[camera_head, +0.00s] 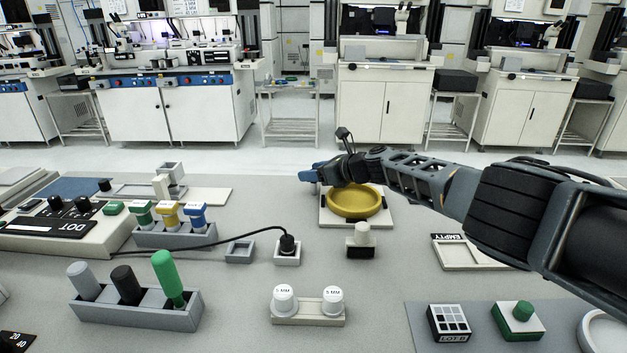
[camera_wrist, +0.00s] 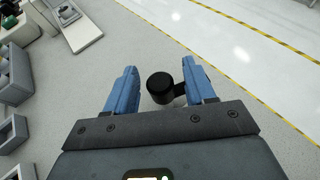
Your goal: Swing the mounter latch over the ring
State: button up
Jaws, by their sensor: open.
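The yellow ring (camera_head: 355,202) lies flat on the white mounter plate (camera_head: 357,224) in the middle of the bench. My gripper (camera_head: 313,174) is at the plate's far left corner, with its blue fingers pointing left in the head view. In the wrist view my gripper (camera_wrist: 160,88) is open, a finger on each side of a black round knob (camera_wrist: 160,86). A short dark bar runs from the knob towards the right finger; this looks like the mounter latch. The fingers do not clearly touch the knob. In the head view my gripper and wrist hide the latch.
A white-handled stamp (camera_head: 361,238) stands just in front of the plate. A black plug with a cable (camera_head: 288,244) is to the left. The tool rack (camera_head: 135,312), two white-capped jars (camera_head: 308,301) and an empty tray (camera_head: 465,254) are nearer. Clear bench lies left of the plate.

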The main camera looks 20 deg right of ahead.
jog(key=shift+w+a, duration=0.1)
dwell(0.3)
jog(key=c, duration=1)
jog(key=shift+o, duration=0.2)
jog(key=shift+a+r, duration=0.1)
jog(key=shift+r, duration=0.05)
